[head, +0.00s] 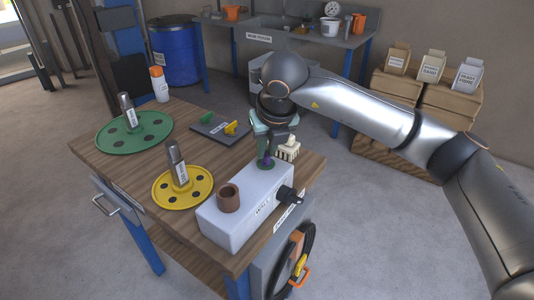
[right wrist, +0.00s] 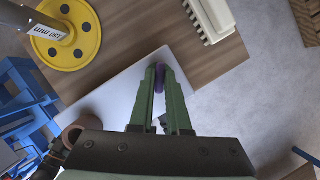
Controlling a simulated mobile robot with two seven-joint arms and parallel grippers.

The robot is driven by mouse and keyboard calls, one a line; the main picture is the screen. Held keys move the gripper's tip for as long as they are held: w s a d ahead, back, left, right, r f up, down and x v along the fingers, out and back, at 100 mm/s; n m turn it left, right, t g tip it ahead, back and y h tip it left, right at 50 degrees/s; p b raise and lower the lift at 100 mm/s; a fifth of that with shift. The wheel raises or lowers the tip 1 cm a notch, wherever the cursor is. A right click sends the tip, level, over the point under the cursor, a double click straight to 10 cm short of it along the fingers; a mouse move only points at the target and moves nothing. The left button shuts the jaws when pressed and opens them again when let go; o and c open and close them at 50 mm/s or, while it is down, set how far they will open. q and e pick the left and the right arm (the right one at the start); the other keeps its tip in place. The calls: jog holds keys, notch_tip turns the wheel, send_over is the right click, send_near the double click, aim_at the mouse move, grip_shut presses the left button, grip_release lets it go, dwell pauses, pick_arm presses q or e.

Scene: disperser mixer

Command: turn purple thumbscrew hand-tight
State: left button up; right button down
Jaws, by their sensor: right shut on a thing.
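The purple thumbscrew (head: 268,160) stands at the far end of the top of a white block (head: 240,219) on the wooden table. My right gripper (head: 266,163) comes down on it from above. In the right wrist view the green fingers are shut on the purple thumbscrew (right wrist: 158,74), one finger on each side, and its tip shows between them. The rest of the thumbscrew is hidden by the fingers. My left gripper is not in view.
A yellow disc (head: 164,195), a green disc (head: 110,140) and a cream ribbed object (head: 288,149) are on the table (head: 143,170).

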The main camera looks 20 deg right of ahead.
jog(key=shift+m, duration=0.5)
jog(key=shift+m+b, duration=0.3)
jog(key=c, duration=0.9)
grip_release()
